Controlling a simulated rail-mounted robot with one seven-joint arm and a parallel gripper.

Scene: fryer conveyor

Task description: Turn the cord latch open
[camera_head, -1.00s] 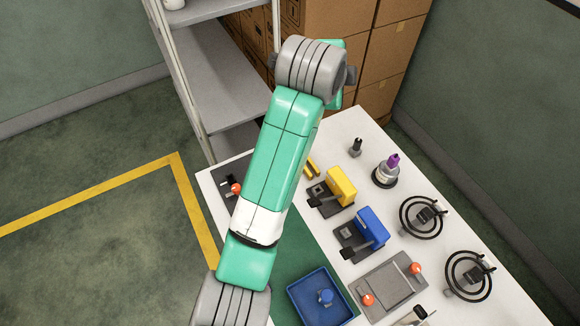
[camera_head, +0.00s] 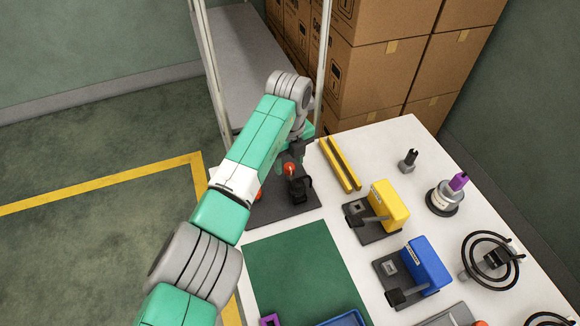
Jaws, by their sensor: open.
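My gripper (camera_head: 299,186) is a small dark shape at the end of the green arm. It points down over a dark grey base plate (camera_head: 270,212) at the table's far left and is open. An orange knob (camera_head: 290,168) shows right at the gripper; I cannot tell whether they touch. A second orange knob (camera_head: 259,194) shows beside the white arm band, partly hidden. No part is clearly marked as the cord latch. A black cord coil (camera_head: 466,248) with a grey block (camera_head: 497,258) in its middle stands at the right, away from the gripper.
A yellow device (camera_head: 389,205) and a blue device (camera_head: 427,264) stand right of the green mat (camera_head: 290,265). Yellow rails (camera_head: 340,164), a dark peg (camera_head: 409,160) and a purple-topped bottle (camera_head: 446,194) stand behind. A shelf (camera_head: 240,60) and boxes (camera_head: 385,70) rise beyond the table.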

